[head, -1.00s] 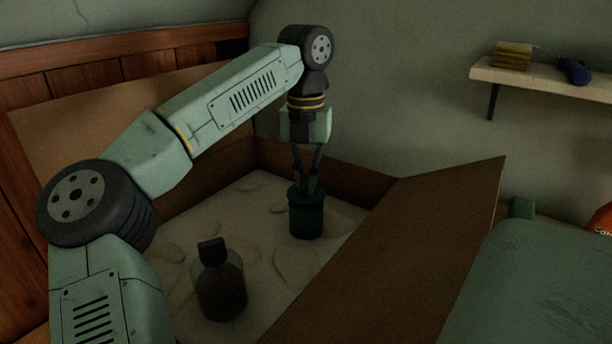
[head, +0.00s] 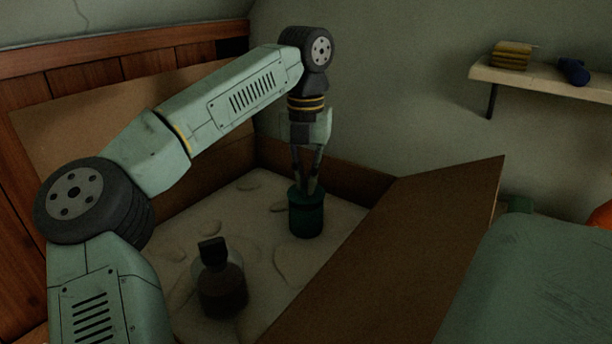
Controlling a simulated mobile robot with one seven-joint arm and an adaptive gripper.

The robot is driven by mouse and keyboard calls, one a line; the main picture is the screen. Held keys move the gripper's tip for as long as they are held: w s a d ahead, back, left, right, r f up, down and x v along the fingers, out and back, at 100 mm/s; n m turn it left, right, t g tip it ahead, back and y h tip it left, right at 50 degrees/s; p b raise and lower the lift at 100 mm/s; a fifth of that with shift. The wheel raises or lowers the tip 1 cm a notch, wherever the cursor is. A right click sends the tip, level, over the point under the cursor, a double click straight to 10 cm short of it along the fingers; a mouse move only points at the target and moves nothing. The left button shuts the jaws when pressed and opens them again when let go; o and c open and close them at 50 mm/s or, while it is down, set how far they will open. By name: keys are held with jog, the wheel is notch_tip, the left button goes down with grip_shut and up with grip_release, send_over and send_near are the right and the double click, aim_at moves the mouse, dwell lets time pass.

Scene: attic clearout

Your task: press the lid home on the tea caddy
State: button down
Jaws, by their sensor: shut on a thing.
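The tea caddy (head: 306,220) is a dark green cylinder standing upright in an open cardboard box. Its dark green lid (head: 297,197) sits at its top, and I cannot tell whether it is fully seated or slightly raised. My gripper (head: 307,188) points straight down over the caddy. Its fingers are shut on the lid, and their tips hide part of it.
A dark bottle with a black stopper (head: 221,290) stands in the box, left and in front of the caddy. A raised cardboard flap (head: 420,250) is on the right. A wall shelf (head: 540,78) holds a yellowish stack (head: 511,57) and a dark blue object (head: 574,71).

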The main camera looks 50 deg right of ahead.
jog(key=shift+f, duration=0.7)
jog(key=c, duration=1.6)
grip_release()
notch_tip(320, 180, up, 8)
jog(key=shift+f, duration=0.25)
